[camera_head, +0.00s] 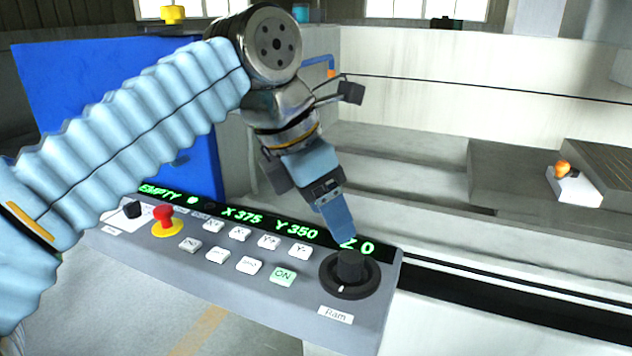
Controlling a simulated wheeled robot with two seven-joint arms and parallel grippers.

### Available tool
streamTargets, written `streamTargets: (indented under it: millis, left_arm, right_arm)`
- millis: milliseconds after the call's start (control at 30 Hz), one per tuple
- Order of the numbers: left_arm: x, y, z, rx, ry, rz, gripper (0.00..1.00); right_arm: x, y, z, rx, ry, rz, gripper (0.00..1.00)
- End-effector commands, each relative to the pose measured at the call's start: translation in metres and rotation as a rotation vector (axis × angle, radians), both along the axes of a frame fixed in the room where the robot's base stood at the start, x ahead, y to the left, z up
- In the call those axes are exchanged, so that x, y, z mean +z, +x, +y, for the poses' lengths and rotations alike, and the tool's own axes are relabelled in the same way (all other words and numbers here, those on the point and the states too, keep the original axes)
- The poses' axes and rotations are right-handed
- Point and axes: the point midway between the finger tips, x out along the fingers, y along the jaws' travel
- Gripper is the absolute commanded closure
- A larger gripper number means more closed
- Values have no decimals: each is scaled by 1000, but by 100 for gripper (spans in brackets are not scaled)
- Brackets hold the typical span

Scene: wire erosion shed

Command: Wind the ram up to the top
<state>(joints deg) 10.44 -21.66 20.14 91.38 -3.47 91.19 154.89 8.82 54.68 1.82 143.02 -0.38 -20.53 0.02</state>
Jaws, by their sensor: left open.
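The ram knob (350,268) is a black round dial on a dark ring at the right end of the grey control panel (250,290). A label reading "Ram" (335,315) sits just below it, and a small white mark shows at the front of its ring. The panel's green display (258,222) reads EMPTY, X 375, Y 350 and Z 0. My left gripper (340,232) is open, pointing down just above and behind the knob; whether it touches the knob I cannot tell. My right gripper is not in view.
A red emergency button (163,216) on a yellow base stands at the panel's left, with white keys and a lit ON key (283,277) between. A blue cabinet (70,90) is behind my arm. A small orange-and-white item (573,182) sits in the machine at right.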

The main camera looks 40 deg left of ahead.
Motion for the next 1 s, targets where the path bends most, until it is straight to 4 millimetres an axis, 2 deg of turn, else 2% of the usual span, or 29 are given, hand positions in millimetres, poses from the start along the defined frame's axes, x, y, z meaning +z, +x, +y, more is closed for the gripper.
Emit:
streamTargets:
  millis: [100,300,1000]
  left_arm:
    - [23,-7,5,1,-1,-2,36]
    - [42,-15,9,1,0,0,36]
    - [44,-16,9,0,0,1,36]
  right_arm:
    - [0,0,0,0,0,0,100]
    - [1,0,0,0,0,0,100]
    - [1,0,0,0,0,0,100]
